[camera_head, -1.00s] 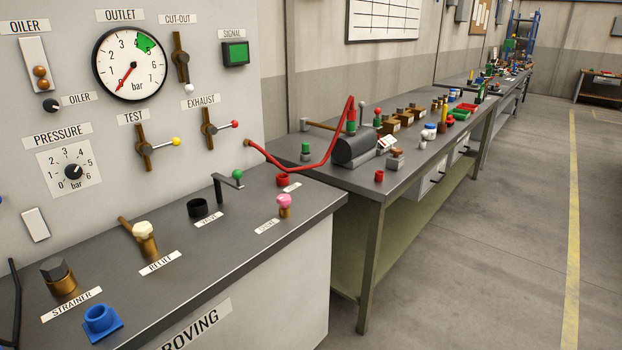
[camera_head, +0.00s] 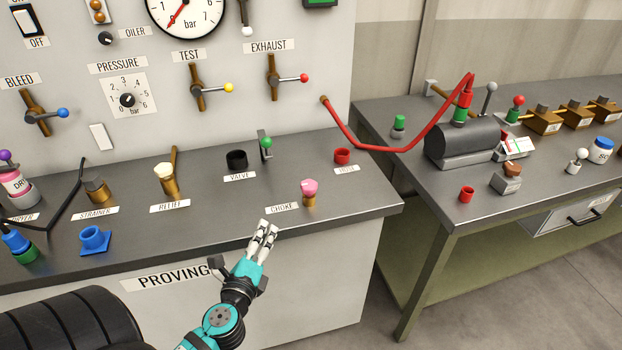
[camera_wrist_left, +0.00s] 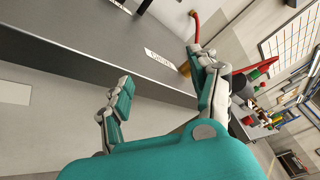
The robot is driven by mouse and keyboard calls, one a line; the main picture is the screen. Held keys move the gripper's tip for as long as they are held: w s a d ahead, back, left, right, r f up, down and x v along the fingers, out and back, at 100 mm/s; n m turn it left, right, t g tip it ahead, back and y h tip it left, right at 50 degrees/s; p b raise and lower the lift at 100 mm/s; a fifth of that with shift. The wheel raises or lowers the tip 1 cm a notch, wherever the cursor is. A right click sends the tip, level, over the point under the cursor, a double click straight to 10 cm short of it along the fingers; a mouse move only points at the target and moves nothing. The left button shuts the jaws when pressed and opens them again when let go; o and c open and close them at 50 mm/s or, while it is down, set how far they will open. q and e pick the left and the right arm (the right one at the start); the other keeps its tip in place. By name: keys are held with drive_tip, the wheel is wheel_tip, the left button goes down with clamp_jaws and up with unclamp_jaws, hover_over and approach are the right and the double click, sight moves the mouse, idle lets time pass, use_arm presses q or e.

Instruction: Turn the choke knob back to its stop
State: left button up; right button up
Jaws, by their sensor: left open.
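The choke knob (camera_head: 310,188) has a pink faceted head on a brass stem. It stands upright near the front right edge of the grey bench top, beside the CHOKE label (camera_head: 282,208). My left gripper (camera_head: 268,229) is open and empty at the bench's front edge, to the left of the knob and nearer me, apart from it. In the left wrist view the two fingers of my left gripper (camera_wrist_left: 163,90) are spread wide. The brass stem (camera_wrist_left: 185,69) shows there just behind the right-hand finger, and the pink head is hidden. My right gripper is out of view.
A black valve cup (camera_head: 237,160), a green-balled lever (camera_head: 265,145) and a red hose socket (camera_head: 342,156) stand behind the knob. A red hose (camera_head: 385,148) runs to the neighbouring workbench (camera_head: 415,195). The relief knob (camera_head: 166,180) stands further left. The bench top around the choke knob is clear.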

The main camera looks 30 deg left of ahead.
use_arm(q)
wheel_tip(320, 180, up, 7)
drive_tip(key=m+t, duration=0.2)
drive_tip(key=m, duration=0.3)
drive_tip(key=m+h+p, duration=0.3)
drive_tip(key=m+h, duration=0.3)
drive_tip(key=m, duration=0.5)
approach(305, 189)
drive_tip(key=w, duration=0.4)
drive_tip(key=shift+a, duration=0.1)
drive_tip(key=w, duration=0.8)
drive_tip(key=shift+a+f, duration=0.15)
drive_tip(key=shift+a, duration=0.15)
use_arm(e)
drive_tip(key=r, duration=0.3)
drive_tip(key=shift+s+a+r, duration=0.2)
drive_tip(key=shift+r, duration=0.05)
use_arm(q)
drive_tip(key=shift+c, duration=0.9)
drive_tip(key=c, duration=1)
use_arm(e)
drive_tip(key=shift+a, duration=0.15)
